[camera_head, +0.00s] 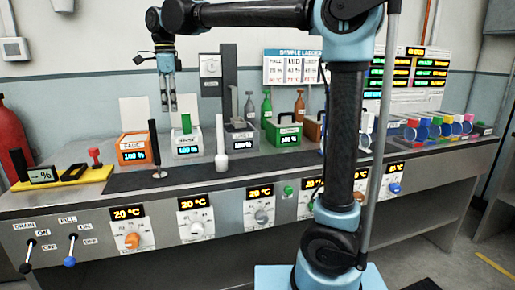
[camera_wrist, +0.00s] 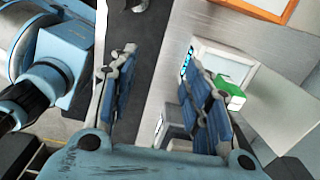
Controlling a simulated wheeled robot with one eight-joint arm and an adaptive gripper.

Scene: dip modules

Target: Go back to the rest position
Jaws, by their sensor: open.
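My gripper (camera_head: 167,92) hangs pointing down above the back part of the bench, over the row of small labelled boxes. In the wrist view its two blue-padded fingers (camera_wrist: 160,95) stand apart with nothing between them. My arm reaches up and across from the right in the head view. Below the fingers lie an orange box (camera_head: 133,147) and a white-grey box with a green block (camera_head: 187,138). The green block also shows in the wrist view (camera_wrist: 230,92). The gripper is clear of both.
A dark mat (camera_head: 200,175) runs along the bench. A black-handled tool (camera_head: 154,143) and a white tool (camera_head: 220,145) stand upright on it. Bottles (camera_head: 266,108), a green box (camera_head: 284,132) and coloured cups (camera_head: 423,130) stand further right. A yellow tray (camera_head: 62,177) lies at left.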

